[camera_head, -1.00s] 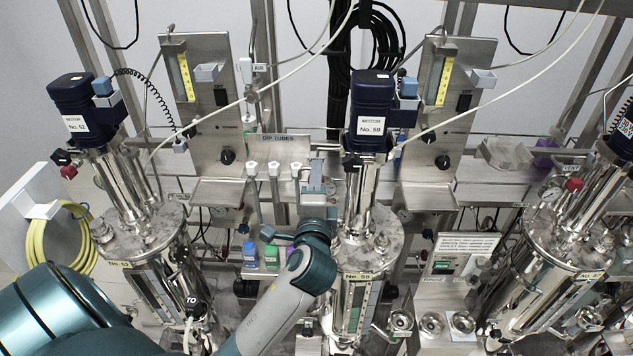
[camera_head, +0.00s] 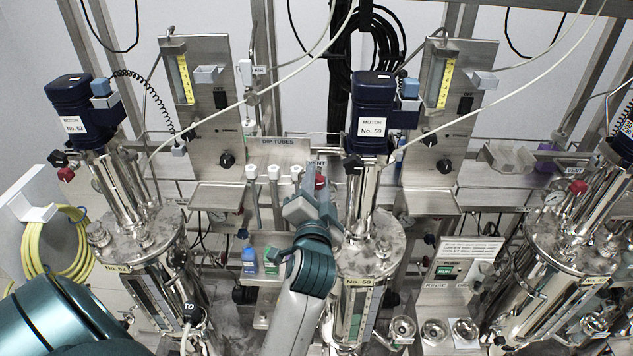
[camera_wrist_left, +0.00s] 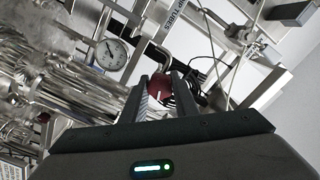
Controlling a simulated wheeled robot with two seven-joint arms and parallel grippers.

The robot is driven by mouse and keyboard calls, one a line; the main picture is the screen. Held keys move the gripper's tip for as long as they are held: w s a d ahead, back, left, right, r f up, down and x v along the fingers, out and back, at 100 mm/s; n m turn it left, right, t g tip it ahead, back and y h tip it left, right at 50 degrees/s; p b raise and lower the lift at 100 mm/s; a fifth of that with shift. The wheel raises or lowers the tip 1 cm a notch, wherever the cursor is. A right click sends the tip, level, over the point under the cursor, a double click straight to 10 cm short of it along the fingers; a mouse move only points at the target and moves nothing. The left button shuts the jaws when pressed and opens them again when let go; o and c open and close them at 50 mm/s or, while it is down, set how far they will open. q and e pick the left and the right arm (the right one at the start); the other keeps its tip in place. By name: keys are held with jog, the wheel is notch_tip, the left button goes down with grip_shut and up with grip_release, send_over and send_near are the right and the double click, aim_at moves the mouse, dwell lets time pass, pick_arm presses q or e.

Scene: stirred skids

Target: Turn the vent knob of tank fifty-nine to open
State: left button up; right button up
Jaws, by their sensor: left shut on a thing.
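Tank fifty-nine (camera_head: 352,260) is the steel vessel in the middle, with a blue motor (camera_head: 373,105) labelled No. 59 above it. Its red vent knob (camera_head: 320,182) shows just left of the motor column, under a small VENT label (camera_head: 317,165). My left gripper (camera_head: 322,191) reaches up to it from below and is shut on it. In the left wrist view the red knob (camera_wrist_left: 160,86) sits between the two fingertips (camera_wrist_left: 160,82) of that gripper. Part of the knob is hidden by the fingers. My right gripper is not in view.
Tank 62 (camera_head: 145,235) stands at left and another tank (camera_head: 555,245) at right, each with a red knob. Dip tubes (camera_head: 273,185) stand close left of my gripper. Small blue and green bottles (camera_head: 258,262) stand below them. A round gauge (camera_wrist_left: 111,53) is near the fingers.

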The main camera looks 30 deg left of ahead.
pick_arm(q)
jog(key=shift+f, duration=0.15)
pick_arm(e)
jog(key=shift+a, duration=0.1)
pick_arm(q)
jog(key=o, duration=1.1)
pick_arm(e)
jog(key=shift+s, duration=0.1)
